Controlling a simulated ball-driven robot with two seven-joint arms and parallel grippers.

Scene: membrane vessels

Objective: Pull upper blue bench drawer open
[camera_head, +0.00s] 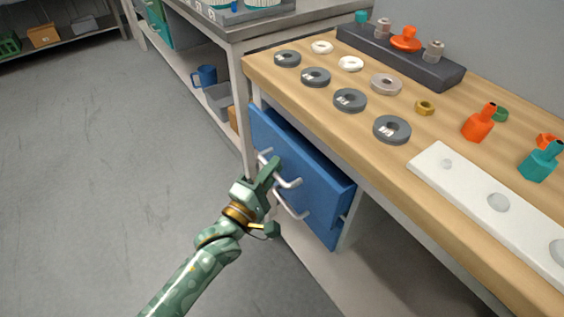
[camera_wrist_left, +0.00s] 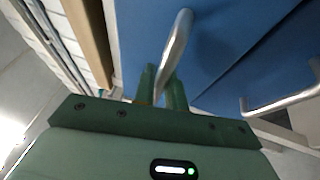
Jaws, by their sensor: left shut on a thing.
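The blue bench drawers are under the wooden worktop, in the middle of the head view. The upper blue drawer (camera_head: 312,176) stands out a little from the bench, with a dark gap behind the top of its front. Its pale bar handle (camera_head: 290,183) also shows in the left wrist view (camera_wrist_left: 177,45). My left gripper (camera_head: 273,174) is shut on this handle, with the bar between its fingers (camera_wrist_left: 165,88). The lower blue drawer (camera_head: 324,232) has its own pale handle (camera_head: 291,207), below my gripper. My right gripper is not in view.
The wooden worktop (camera_head: 455,220) above carries several grey discs, a white plate (camera_head: 480,192), orange and teal bottles and a dark block (camera_head: 390,55). A grey shelf bench (camera_head: 215,35) stands beyond. The floor (camera_head: 110,150) at left is clear.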

